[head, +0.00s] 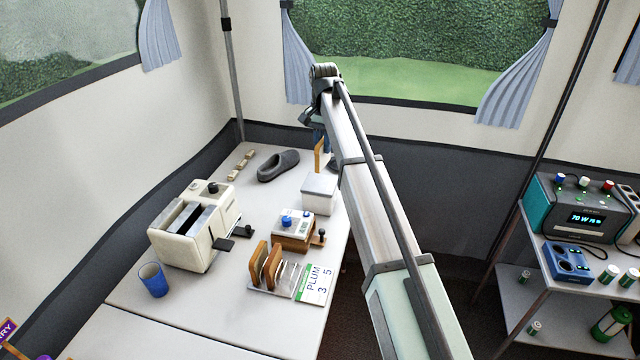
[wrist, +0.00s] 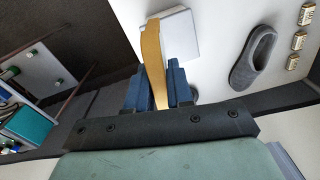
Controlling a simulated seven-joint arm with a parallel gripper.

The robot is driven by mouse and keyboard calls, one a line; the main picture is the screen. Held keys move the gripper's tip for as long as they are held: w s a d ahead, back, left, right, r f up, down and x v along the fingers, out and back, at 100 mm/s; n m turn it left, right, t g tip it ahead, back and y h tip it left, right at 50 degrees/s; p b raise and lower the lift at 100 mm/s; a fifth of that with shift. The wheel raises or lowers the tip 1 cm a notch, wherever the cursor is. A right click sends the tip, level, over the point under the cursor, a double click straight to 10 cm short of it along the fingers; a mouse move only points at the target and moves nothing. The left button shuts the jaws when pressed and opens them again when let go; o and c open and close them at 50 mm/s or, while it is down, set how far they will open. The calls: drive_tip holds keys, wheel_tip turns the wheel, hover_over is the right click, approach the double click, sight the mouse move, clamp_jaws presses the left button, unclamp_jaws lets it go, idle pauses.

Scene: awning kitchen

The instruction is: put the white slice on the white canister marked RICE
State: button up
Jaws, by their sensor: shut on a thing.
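My gripper (head: 319,138) is shut on a slice (head: 318,158). In the wrist view, the slice (wrist: 153,58) stands nearly edge-on between the blue fingers of my gripper (wrist: 155,88). Its visible edge is tan; I cannot make out its face colour. The white canister (head: 319,193) is a box with a flat lid on the table, just below the slice in the head view. In the wrist view the lid (wrist: 178,33) lies beyond the slice, which overlaps its left side. The slice looks held apart from the lid. No RICE marking is readable.
A grey slipper (head: 279,166) lies behind the canister. Shelves (head: 590,270) stand at right.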

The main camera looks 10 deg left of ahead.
drive_tip(key=w+a+r, duration=0.1)
drive_tip(key=w+a, duration=0.1)
drive_tip(key=w, duration=0.2)
drive_tip(key=shift+s+d+f+n, duration=0.15)
drive_tip(key=shift+f+n, duration=0.35)
drive_tip(key=shift+f, duration=2)
drive_tip(key=shift+s+a+f+n, duration=0.15)
drive_tip(key=shift+f+n, duration=0.35)
drive_tip(key=shift+f, duration=1.95)
drive_tip(key=shift+d+f, duration=0.1)
drive_tip(key=o, duration=0.8)
wheel_tip(320, 180, up, 12)
